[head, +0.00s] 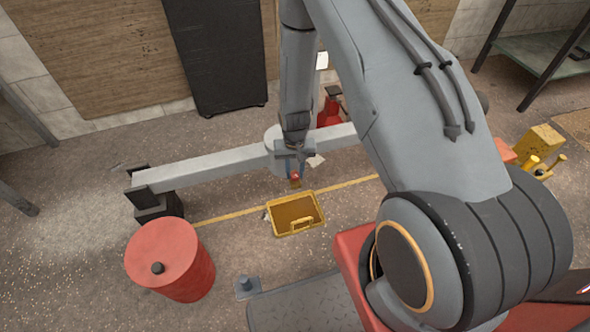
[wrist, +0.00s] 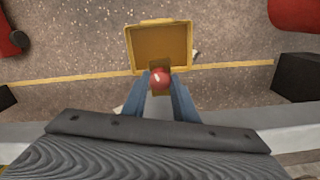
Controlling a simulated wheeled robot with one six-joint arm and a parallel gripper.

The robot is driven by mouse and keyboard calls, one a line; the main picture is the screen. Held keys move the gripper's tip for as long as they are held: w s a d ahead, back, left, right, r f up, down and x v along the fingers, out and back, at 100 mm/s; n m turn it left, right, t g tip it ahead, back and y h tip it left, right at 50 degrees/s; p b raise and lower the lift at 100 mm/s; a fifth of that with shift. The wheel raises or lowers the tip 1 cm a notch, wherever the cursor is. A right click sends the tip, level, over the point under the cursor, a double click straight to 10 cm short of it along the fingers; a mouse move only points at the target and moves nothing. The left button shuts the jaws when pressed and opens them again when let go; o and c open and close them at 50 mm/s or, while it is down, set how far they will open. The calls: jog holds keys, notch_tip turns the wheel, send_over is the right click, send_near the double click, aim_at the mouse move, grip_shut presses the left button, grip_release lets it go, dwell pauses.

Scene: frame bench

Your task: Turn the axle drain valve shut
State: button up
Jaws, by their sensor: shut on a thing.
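The axle (head: 215,170) is a long grey beam with a rounded housing in its middle. The drain valve shows as a small red knob (head: 295,176) with a brass part below it, on the front of the housing. In the wrist view the red knob (wrist: 159,79) sits between the two fingertips of my gripper (wrist: 160,88). The gripper is shut on this knob, and its fingers reach it from above. The arm hides part of the housing and the valve body. How far the valve is turned cannot be told.
A yellow tray (head: 274,220) lies on the floor below the valve. A red drum (head: 168,262) stands at the left front, near a black stand (head: 158,206) under the axle end. A yellow object (head: 539,146) is at the right. Floor between drum and tray is mostly clear.

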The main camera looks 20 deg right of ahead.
aim_at(295, 174)
jog(key=m+p, duration=0.1)
jog(key=m, duration=0.4)
jog(key=shift+p, duration=0.3)
dwell(0.4)
jog(key=o, duration=1.1)
jog(key=shift+c, duration=0.2)
jog(key=shift+r+p, duration=0.65)
jog(key=shift+r, duration=3.25)
